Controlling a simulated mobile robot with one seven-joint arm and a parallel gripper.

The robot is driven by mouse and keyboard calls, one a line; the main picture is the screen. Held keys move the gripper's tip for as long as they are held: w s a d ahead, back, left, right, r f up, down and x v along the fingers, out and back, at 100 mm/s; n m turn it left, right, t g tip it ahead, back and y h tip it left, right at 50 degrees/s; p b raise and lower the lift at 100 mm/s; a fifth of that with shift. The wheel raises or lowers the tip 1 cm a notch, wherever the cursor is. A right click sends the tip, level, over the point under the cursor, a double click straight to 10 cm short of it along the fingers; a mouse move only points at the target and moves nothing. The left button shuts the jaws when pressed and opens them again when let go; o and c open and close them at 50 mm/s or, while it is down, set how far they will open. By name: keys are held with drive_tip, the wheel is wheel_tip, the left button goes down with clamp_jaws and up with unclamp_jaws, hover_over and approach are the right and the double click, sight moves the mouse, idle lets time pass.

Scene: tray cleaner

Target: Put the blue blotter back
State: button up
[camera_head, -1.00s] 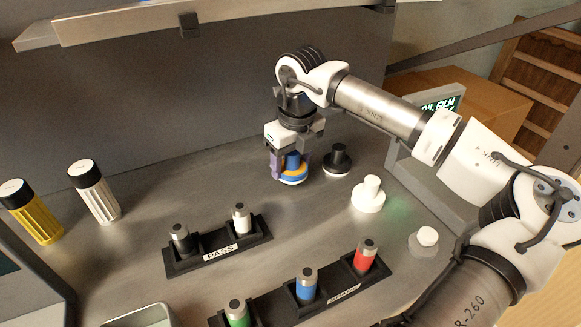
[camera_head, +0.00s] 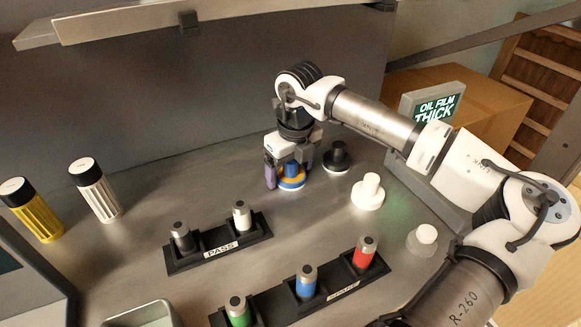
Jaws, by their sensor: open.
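The blue blotter (camera_head: 292,183) stands upright on the grey bench, towards the back. It has a blue knob and a yellow-orange ring above a blue and white base. My gripper (camera_head: 290,168) points down over it and is open, with one purple finger on each side of the knob. The gripper's body hides the top of the knob. I cannot tell whether the fingers touch it.
A black blotter (camera_head: 337,158) stands close on the right, then white ones (camera_head: 369,192) (camera_head: 424,240). In front are the PASS rack (camera_head: 222,248) and SPARE rack (camera_head: 340,292) with coloured cylinders. A sign (camera_head: 436,105) reads OIL FILM THICK. Two shakers (camera_head: 95,190) stand left.

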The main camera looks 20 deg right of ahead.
sight(295, 163)
drive_tip(key=r, duration=0.4)
drive_tip(key=s+r, duration=0.1)
drive_tip(key=r, duration=0.7)
drive_tip(key=shift+s+d+r+b, duration=0.1)
drive_tip(key=shift+s+d+b, duration=0.05)
drive_tip(key=shift+d+b, duration=0.15)
